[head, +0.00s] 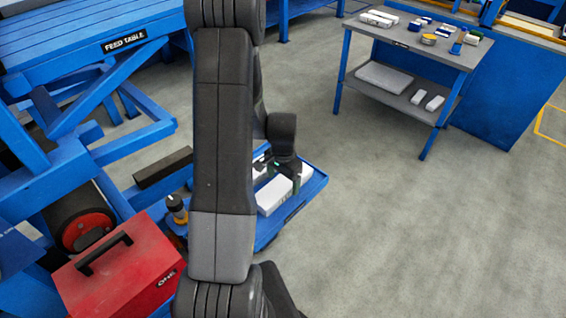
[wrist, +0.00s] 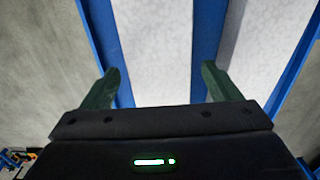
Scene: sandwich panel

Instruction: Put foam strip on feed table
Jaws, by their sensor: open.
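White blocks that look like foam strips lie in a blue tray (head: 318,188) low on the floor; one strip (head: 275,195) shows below my gripper (head: 284,178). In the wrist view my gripper (wrist: 160,82) is open, its green fingers on either side of a white strip (wrist: 155,45). I cannot tell whether they touch it. A second white piece (wrist: 262,45) lies to the right, past a blue divider. The blue feed table (head: 60,38), with its name plate, stands at the upper left. My arm hides part of the tray.
A red toolbox (head: 120,275) stands at the lower left, near blue framework (head: 70,175). A grey-topped workbench (head: 440,45) at the upper right holds several small items, with white pieces on its lower shelf. The floor (head: 420,230) to the right is clear.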

